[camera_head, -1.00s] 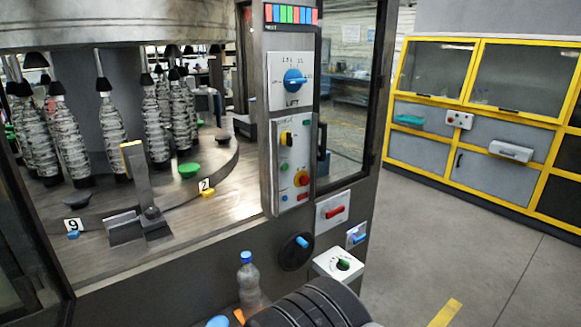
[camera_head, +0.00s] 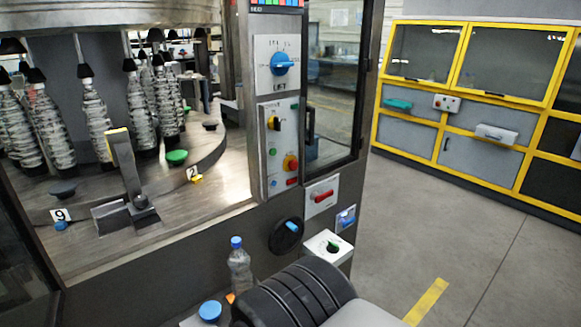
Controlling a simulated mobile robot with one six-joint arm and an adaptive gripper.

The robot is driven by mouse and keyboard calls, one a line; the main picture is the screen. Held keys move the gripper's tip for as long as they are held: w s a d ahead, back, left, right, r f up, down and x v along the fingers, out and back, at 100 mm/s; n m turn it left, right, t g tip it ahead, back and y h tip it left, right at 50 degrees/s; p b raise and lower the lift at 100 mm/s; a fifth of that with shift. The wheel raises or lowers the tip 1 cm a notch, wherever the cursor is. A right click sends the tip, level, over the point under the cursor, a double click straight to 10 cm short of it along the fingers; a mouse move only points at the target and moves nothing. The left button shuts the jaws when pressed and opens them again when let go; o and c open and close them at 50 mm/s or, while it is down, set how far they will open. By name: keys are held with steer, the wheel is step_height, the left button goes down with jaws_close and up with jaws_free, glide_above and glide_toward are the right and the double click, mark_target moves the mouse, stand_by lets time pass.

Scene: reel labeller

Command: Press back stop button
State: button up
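A small pale control box (camera_head: 447,103) with a red button is fixed to the yellow-framed cabinets at the back right. The labels are too small to read, so I cannot tell which button is the back stop. My gripper is not in view. Black ribbed and grey parts, probably of my arm, show at the bottom centre, apart from both button boxes.
A blue LIFT knob (camera_head: 284,65) is above the panel. A bottle (camera_head: 240,268) stands near the machine.

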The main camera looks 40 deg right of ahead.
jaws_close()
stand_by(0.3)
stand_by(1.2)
